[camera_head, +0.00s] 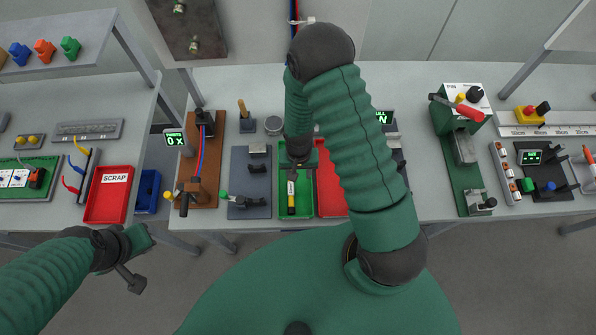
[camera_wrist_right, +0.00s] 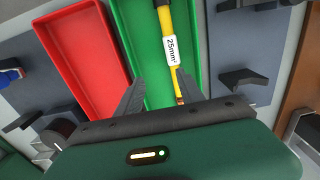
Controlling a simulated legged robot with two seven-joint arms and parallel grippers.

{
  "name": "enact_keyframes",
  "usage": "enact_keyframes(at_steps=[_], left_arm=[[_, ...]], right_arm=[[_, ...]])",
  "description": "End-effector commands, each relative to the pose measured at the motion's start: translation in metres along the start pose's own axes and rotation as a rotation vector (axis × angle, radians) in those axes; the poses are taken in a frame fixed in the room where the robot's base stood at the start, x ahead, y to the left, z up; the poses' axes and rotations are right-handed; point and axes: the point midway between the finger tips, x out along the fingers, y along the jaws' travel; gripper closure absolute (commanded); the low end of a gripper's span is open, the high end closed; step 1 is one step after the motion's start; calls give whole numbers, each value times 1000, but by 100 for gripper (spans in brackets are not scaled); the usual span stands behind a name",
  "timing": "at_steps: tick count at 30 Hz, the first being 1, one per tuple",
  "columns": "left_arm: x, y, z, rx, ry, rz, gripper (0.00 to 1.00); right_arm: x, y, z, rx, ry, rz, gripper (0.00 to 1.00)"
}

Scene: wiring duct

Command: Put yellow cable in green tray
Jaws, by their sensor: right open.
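The yellow cable (camera_head: 291,203) with a white "25mm²" label lies in the green tray (camera_head: 283,212) in the middle of the bench. It also shows in the right wrist view (camera_wrist_right: 164,18), where it runs lengthwise inside the green tray (camera_wrist_right: 128,30). My right gripper (camera_head: 299,163) is above the far part of the green tray. In the right wrist view my right gripper (camera_wrist_right: 159,85) is open, with its fingers apart around the label end of the cable and not closed on it. My left gripper (camera_head: 132,268) is in front of the bench, away from the trays; its jaw state is unclear.
A red tray (camera_head: 329,204) stands right of the green tray, partly hidden by my right arm. A grey fixture plate (camera_head: 248,186) stands to its left. A red SCRAP tray (camera_head: 108,199) and a blue bin (camera_head: 147,192) are farther left.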

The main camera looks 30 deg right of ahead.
Motion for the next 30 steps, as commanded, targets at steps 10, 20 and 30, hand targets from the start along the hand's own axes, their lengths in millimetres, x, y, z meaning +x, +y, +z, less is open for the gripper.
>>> enact_keyframes(at_steps=[10,20,30], left_arm=[[9,-1,2,-2,0,-1,100],[19,0,5,-1,0,0,100],[20,0,5,-1,0,0,100]], right_arm=[[-48,2,-5,1,5,-7,55],[-137,16,-14,2,-4,-15,55],[-164,12,-11,-1,-10,-10,55]])
